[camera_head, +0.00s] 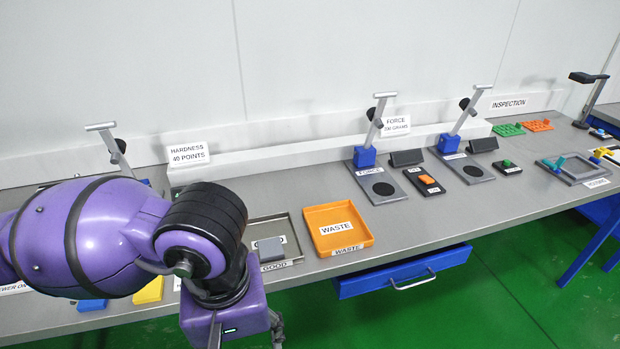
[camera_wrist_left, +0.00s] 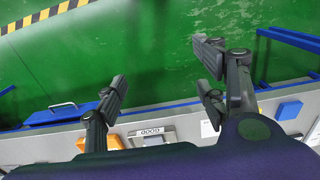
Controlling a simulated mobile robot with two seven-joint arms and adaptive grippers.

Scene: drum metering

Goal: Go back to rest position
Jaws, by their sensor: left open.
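My left arm reaches in from the left in the head view, its purple links covering the left part of the bench. Only a sliver of my left gripper (camera_head: 277,325) shows there, below the wrist. In the left wrist view my left gripper (camera_wrist_left: 165,85) has its fingers spread wide, with nothing between them. It hangs in front of the bench edge, over the green floor. My right gripper is in neither view.
A metal GOOD tray (camera_head: 294,219) holding a grey block (camera_head: 270,246) and an orange WASTE tray (camera_head: 318,213) lie beside my wrist. A blue drawer (camera_head: 402,272) is under the bench. FORCE testers (camera_head: 364,157) stand farther right. Green floor (camera_head: 480,290) in front is clear.

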